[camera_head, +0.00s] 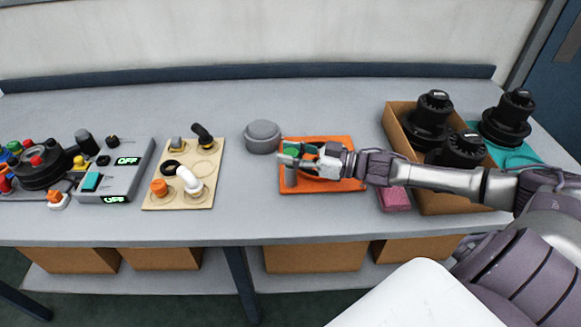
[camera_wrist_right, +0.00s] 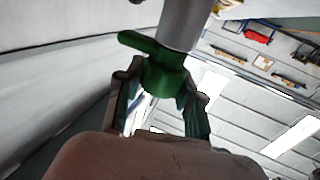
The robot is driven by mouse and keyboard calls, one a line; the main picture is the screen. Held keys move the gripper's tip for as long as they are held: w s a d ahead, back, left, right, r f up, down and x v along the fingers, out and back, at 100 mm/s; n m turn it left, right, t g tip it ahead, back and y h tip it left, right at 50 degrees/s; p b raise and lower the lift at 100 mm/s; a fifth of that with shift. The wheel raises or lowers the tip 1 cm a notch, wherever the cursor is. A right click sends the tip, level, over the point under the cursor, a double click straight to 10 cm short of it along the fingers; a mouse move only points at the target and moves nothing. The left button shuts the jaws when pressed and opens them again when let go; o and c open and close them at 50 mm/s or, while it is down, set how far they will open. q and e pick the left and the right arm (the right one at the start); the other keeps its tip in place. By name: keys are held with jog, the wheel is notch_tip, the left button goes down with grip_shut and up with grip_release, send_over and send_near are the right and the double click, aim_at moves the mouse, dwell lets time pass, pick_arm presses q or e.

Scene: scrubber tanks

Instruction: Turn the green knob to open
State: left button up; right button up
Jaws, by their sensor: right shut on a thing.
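The green knob (camera_head: 291,148) is on the orange board (camera_head: 340,186) in the middle of the table, partly hidden by my right gripper (camera_head: 297,160). In the right wrist view the green knob (camera_wrist_right: 162,76) has a lever-like arm sticking out to the left and joins a grey cylinder (camera_wrist_right: 187,22). The fingers of my right gripper (camera_wrist_right: 157,92) are on either side of the knob's body and shut on it. My left gripper is not in view.
A grey round lid-like piece (camera_head: 263,136) stands left of the orange board. A beige board with pipe fittings (camera_head: 207,165) and a grey switch box (camera_head: 128,170) are farther left. A brown box (camera_head: 398,120) with black parts and a pink block (camera_head: 395,199) are to the right.

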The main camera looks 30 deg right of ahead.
jog(key=n+g+y+b, duration=0.2)
jog(key=g, duration=0.1)
jog(key=shift+w+d+f+n+y+b, duration=0.1)
jog(key=shift+f+n+y+b, duration=0.1)
jog(key=shift+n+y+b, duration=0.15)
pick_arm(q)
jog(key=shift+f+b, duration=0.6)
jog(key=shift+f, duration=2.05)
pick_arm(e)
jog(key=shift+r+n+g+y, duration=0.2)
jog(key=shift+n+g+y, duration=1.1)
jog(key=shift+g, duration=0.7)
jog(key=shift+n, duration=0.25)
jog(key=o, duration=1.2)
jog(key=shift+c, duration=0.2)
jog(key=v, duration=0.7)
jog(key=shift+d, duration=0.15)
